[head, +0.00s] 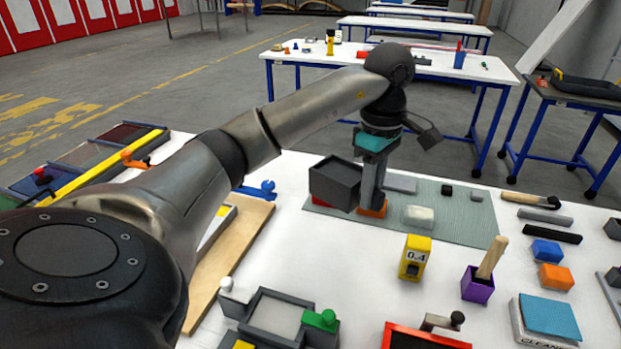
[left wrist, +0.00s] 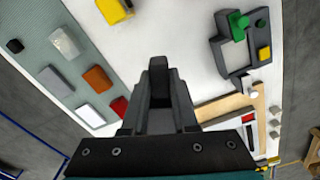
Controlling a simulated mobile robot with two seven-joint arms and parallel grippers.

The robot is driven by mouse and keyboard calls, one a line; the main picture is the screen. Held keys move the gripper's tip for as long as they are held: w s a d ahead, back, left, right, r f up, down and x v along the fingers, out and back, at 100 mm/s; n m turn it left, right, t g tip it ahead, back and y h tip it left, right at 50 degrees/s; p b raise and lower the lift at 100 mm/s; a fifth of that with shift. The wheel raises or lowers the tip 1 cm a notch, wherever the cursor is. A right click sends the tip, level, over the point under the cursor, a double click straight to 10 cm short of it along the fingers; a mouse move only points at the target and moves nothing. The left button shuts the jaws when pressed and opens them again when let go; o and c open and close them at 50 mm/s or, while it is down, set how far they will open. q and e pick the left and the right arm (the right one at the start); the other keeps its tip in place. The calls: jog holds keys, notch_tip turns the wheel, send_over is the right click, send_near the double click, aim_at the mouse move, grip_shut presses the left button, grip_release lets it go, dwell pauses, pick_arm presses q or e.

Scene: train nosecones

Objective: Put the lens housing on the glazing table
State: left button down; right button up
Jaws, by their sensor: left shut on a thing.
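A dark grey open-topped box (head: 335,183), which I take for the lens housing, is in the head view, above the near-left end of the grey-green mat. My left gripper (head: 370,194) is right beside it on its right and is shut on it, pointing down. In the left wrist view the fingers (left wrist: 160,75) are close together on something dark; little of the box can be told apart from them. A dark frame with a pale recess (head: 274,316), likely the glazing table, lies at the near edge with a green knob (head: 321,320). My right gripper is not in view.
A yellow block marked 0.4 (head: 415,257) and a purple cup (head: 478,285) stand nearer. A wooden board (head: 232,258) lies left. White table is clear between the board and yellow block.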

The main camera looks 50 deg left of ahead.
pick_arm(q)
jog(key=shift+f, duration=0.2)
jog(key=f, duration=0.1)
jog(key=f+b, duration=0.1)
jog(key=f, duration=0.1)
jog(key=shift+s+d, duration=0.15)
jog(key=shift+s, duration=0.05)
notch_tip(320, 180, down, 12)
jog(key=shift+w+r+b, duration=0.1)
jog(key=shift+r+b, duration=0.1)
jog(key=shift+b, duration=0.3)
jog(key=shift+f, duration=0.5)
notch_tip(320, 180, down, 3)
jog(key=shift+f+b, duration=0.2)
jog(key=shift+b, duration=0.1)
jog(key=shift+f, duration=0.3)
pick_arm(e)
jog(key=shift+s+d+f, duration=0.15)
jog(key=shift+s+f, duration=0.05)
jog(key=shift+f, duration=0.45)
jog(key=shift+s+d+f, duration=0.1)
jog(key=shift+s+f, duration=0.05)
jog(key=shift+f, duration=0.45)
